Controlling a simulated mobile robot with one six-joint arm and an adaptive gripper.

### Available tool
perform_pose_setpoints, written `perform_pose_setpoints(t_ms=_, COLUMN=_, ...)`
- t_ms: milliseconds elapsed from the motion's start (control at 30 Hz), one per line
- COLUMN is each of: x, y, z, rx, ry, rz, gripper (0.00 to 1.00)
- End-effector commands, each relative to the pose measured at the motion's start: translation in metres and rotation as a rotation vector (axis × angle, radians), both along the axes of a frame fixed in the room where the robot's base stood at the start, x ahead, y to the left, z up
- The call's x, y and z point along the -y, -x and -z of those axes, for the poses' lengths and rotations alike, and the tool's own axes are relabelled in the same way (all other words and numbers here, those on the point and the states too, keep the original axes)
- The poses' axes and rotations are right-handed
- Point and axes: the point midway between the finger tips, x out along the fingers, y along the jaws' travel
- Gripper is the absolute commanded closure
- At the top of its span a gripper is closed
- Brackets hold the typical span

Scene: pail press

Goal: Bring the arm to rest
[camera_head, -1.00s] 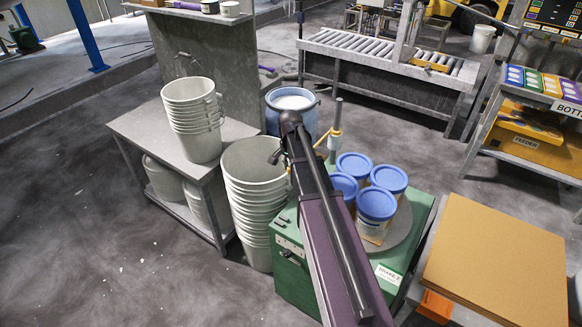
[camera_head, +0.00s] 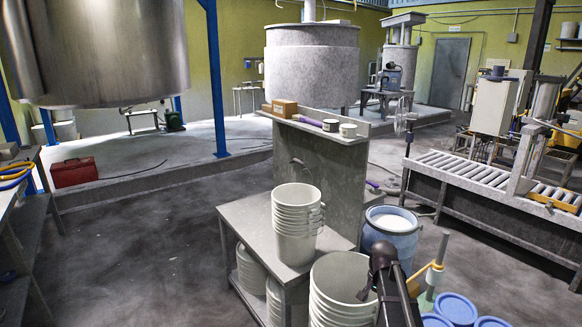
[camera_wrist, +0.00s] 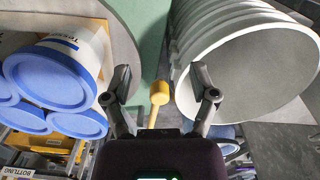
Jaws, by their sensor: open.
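My arm comes in at the bottom right of the head view, and my gripper (camera_head: 368,286) shows there only small and dark, beside the tall stack of white pails (camera_head: 340,285). In the wrist view my gripper (camera_wrist: 164,92) has its two fingers spread wide, with nothing held. A yellow knob (camera_wrist: 159,93) shows between the fingers, apparently beyond them. The pail stack's open mouth (camera_wrist: 258,70) lies to the right of the fingers. Blue-lidded pails (camera_wrist: 48,78) lie to the left.
A grey bench (camera_head: 250,225) carries another pail stack (camera_head: 297,215). A blue drum (camera_head: 391,235) with white contents stands behind the tall stack. Blue-lidded tubs (camera_head: 456,308) are at the bottom right. A roller conveyor (camera_head: 480,182) is at right. Open floor (camera_head: 140,250) lies left.

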Motion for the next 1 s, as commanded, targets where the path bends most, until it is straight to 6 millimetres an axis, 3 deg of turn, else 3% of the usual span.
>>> perform_pose_setpoints(t_ms=33, x=-0.014, y=0.020, z=-0.013, rx=0.000, ry=0.000, rz=-0.065, gripper=0.25)
perform_pose_setpoints(t_ms=200, x=-0.056, y=0.071, z=-0.038, rx=0.000, ry=0.000, rz=-0.340, gripper=0.25)
perform_pose_setpoints(t_ms=433, x=-0.095, y=0.128, z=-0.061, rx=-0.001, ry=0.001, rz=-0.657, gripper=0.25)
perform_pose_setpoints(t_ms=600, x=-0.104, y=0.143, z=-0.066, rx=-0.001, ry=0.001, rz=-0.760, gripper=0.25)
perform_pose_setpoints(t_ms=1000, x=-0.105, y=0.143, z=-0.065, rx=-0.001, ry=0.001, rz=-0.771, gripper=0.25)
